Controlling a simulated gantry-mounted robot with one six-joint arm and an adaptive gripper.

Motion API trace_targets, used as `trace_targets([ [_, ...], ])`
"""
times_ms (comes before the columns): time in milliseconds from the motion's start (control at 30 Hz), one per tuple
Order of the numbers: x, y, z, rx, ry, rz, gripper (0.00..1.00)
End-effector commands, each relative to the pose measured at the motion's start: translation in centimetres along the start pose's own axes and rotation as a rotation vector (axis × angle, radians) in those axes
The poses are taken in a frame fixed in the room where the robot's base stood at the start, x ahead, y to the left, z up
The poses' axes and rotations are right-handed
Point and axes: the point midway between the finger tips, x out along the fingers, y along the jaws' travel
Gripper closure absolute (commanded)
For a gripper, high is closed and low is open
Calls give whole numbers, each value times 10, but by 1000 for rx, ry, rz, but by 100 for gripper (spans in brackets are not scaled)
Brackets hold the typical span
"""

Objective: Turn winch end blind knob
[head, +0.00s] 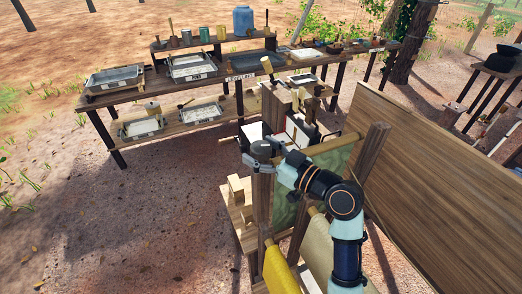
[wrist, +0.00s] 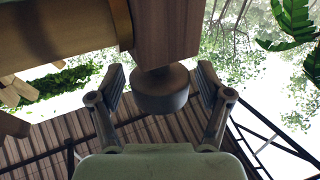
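The knob (wrist: 160,90) is a dark grey round cap on the end of a wooden post (wrist: 166,35) in the wrist view. My gripper (wrist: 161,77) is open, with one finger on each side of the knob and a visible gap at both sides. In the head view my gripper (head: 266,157) is at the near wooden frame, by a dark round piece (head: 263,147) on top of a post that looks like the same knob. Contact is too small to judge there.
A wooden roller (head: 328,146) with green sheet hangs close to my gripper. A large wooden panel (head: 430,180) stands to the right. A table (head: 150,88) with trays and pots is behind. Bare ground lies to the left.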

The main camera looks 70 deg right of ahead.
Motion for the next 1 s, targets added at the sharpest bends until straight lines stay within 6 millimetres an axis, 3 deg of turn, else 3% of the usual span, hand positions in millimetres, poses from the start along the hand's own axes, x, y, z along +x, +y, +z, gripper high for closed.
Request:
trace_targets([
  [33, 0, 0, 0, 0, 0, 0, 32],
  [333, 0, 0, 0, 0, 0, 0, 82],
  [667, 0, -1, -1, 1, -1, 43, 83],
  [1000, 0, -3, -6, 0, -5, 271, 83],
])
